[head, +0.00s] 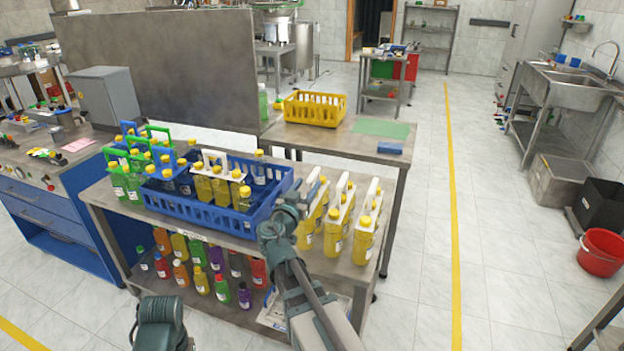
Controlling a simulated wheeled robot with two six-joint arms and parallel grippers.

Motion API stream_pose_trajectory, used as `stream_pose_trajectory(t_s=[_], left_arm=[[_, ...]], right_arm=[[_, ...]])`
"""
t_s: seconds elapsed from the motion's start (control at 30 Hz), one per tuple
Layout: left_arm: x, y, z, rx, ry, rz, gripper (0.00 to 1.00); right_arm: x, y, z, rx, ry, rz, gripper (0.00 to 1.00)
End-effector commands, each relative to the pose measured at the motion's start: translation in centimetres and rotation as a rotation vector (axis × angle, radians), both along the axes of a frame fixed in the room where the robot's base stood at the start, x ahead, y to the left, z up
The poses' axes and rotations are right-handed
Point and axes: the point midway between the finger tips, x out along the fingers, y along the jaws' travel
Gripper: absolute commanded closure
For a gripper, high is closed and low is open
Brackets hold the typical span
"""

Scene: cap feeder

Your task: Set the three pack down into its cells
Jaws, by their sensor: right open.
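A three pack (222,187) of yellow bottles with yellow caps and a white handle stands upright in the front middle of the blue crate (195,212). Whether its bottles rest on the crate floor is hidden by the crate wall. My right gripper (302,192) is open at the crate's right end, to the right of this pack and apart from it. It is empty as far as I can see. My left gripper is out of view; only part of my left arm shows at the bottom.
More white-handled packs of yellow bottles (336,236) stand on the table right of the crate, close to my right gripper. Green-handled packs (127,182) stand at its left. Loose bottles (201,281) fill the lower shelf. A yellow crate (315,108) is on the table behind.

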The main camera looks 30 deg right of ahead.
Motion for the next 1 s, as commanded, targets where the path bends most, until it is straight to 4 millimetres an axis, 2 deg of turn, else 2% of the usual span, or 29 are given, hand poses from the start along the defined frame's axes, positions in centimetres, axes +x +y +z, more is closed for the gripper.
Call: stream_pose_trajectory(t_s=[0.03, 0.1, 0.3, 0.5, 0.8, 0.9, 0.97, 1.0], left_arm=[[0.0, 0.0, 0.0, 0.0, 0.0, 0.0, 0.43], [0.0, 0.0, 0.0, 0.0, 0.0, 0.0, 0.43], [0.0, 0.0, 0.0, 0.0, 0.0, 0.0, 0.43], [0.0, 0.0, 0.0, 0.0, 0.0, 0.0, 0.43], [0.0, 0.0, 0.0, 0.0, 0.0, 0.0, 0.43], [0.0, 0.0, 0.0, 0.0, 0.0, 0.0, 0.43], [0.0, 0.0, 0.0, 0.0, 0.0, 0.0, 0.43], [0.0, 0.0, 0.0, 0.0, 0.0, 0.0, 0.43]], right_arm=[[-1.0, 1.0, 0.0, 0.0, 0.0, 0.004, 0.48], [-1.9, 2.0, 0.0, 0.0, 0.0, 0.003, 0.48], [-3.5, 4.1, 0.0, 0.0, 0.0, 0.001, 0.48], [-4.1, 4.9, 0.0, 0.0, 0.0, 0.001, 0.48], [-4.2, 4.9, -0.2, 0.003, 0.008, -0.003, 0.48], [-4.7, 5.5, -1.5, 0.028, 0.071, -0.02, 0.48], [-5.3, 6.3, -3.2, 0.061, 0.157, -0.035, 0.48], [-5.9, 7.1, -4.8, 0.087, 0.238, -0.041, 0.48]])
